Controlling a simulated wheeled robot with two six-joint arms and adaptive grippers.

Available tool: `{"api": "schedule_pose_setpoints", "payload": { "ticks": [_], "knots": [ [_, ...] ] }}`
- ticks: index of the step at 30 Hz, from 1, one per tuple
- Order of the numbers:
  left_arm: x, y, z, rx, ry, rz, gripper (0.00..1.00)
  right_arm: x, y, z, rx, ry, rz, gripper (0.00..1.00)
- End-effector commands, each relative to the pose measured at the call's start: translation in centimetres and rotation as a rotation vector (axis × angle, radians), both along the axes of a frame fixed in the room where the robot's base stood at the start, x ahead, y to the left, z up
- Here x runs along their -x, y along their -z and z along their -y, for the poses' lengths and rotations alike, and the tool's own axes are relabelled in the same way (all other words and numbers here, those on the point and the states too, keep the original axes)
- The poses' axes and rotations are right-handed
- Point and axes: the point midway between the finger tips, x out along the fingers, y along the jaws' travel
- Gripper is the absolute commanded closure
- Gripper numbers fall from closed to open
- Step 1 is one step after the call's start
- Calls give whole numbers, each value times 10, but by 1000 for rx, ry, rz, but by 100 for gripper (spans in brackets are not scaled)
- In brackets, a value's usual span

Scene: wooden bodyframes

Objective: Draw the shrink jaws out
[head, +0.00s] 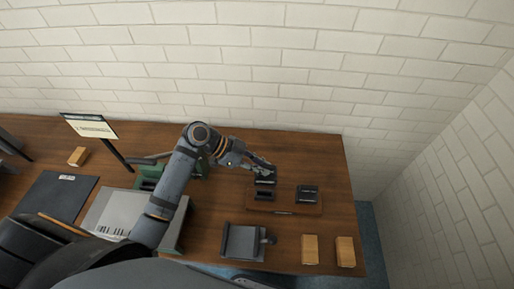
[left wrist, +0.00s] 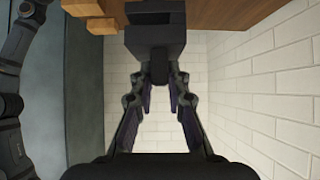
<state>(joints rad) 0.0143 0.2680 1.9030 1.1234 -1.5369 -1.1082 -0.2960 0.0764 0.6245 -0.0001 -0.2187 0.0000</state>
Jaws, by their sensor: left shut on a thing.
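My left gripper (head: 268,170) is over a low wooden board (head: 285,208) at the right of the table. It is shut on a dark block, apparently one of the shrink jaws (head: 264,180). The held block also shows dark between the fingers in the left wrist view (left wrist: 155,40). A dark slot or seat (head: 264,195) shows on the board just below the held block; I cannot tell whether they touch. A second dark block (head: 307,193) sits on the board's right side. My right gripper is out of view.
A dark grey holder (head: 243,242) stands in front of the board. Two small wooden blocks (head: 310,249) (head: 345,252) lie near the front right edge. A green machine (head: 194,170) and a sign (head: 90,126) stand to the left. A brick wall (head: 250,80) closes the back.

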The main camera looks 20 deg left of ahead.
Motion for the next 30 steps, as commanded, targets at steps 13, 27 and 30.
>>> {"api": "schedule_pose_setpoints", "payload": {
  "ticks": [13,27,30],
  "knots": [
    [6,-4,3,2,40,5,100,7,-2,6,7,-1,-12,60],
    [6,26,3,3,39,3,100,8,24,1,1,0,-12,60],
    [6,36,3,3,39,3,100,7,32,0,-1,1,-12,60]
  ]
}}
